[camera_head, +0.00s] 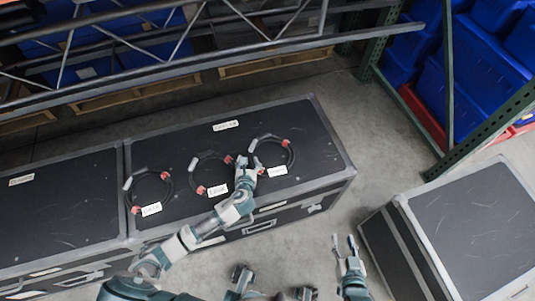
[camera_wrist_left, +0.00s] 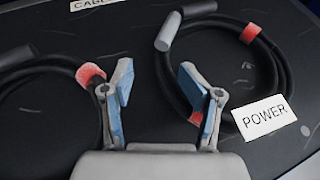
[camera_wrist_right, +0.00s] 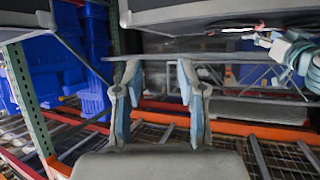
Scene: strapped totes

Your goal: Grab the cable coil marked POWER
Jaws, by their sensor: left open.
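The POWER coil (camera_head: 291,156) is a black cable loop with red bands and grey ends, lying on the dark case at the right of the row. It also shows in the left wrist view (camera_wrist_left: 278,62), with its white POWER label (camera_wrist_left: 264,116) readable. My left gripper (camera_head: 247,164) is open and empty, between the middle coil (camera_head: 194,172) and the POWER coil. In the left wrist view (camera_wrist_left: 155,82) its right finger overlaps the POWER coil's left side; I cannot tell if they touch. My right gripper (camera_head: 344,243) is open and empty, off the case; it also shows in the right wrist view (camera_wrist_right: 154,82).
A third labelled coil (camera_head: 126,184) lies at the left. The coils lie on a long black case (camera_head: 300,120) with grey edges. Another case (camera_head: 470,230) stands at the right. Racking with blue bins (camera_head: 470,80) is behind. Bare floor (camera_head: 375,170) lies between the cases.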

